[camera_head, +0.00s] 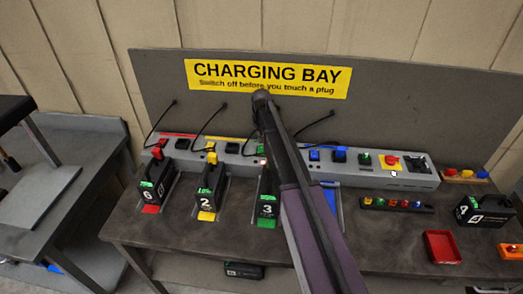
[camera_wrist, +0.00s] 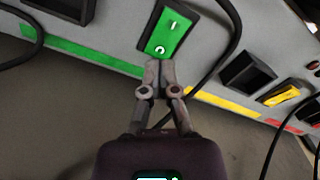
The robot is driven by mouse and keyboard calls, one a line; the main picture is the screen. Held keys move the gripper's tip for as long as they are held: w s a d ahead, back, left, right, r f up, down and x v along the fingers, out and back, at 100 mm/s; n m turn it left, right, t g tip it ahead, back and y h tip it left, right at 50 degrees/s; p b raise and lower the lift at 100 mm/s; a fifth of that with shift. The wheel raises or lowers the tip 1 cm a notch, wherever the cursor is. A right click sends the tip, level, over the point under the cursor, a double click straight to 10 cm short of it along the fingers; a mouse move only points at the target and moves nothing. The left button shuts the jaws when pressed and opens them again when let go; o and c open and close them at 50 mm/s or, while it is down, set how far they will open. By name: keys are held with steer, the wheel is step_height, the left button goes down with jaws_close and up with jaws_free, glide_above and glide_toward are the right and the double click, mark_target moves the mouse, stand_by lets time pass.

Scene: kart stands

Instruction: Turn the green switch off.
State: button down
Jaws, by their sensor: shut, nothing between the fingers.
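The green switch (camera_wrist: 168,33) is a rocker in a dark frame, marked I at its far end and O at the end nearer my fingers. I cannot tell which end is pressed in. My gripper (camera_wrist: 158,64) is shut and empty, its fingertips at or just short of the O end; I cannot tell whether they touch. A black battery marked 3 (camera_head: 267,208) stands in the green bay, partly behind my arm.
A black cable (camera_wrist: 231,48) curves close beside the switch. A dark socket (camera_wrist: 247,70) and a yellow switch (camera_wrist: 281,96) lie to the right.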

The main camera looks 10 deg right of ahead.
mark_target(262, 147)
steer(key=shift+f+b, duration=1.4)
stand_by(1.9)
steer(key=shift+r, duration=0.15)
steer(key=shift+r+p, duration=3.4)
steer(key=shift+p, duration=0.15)
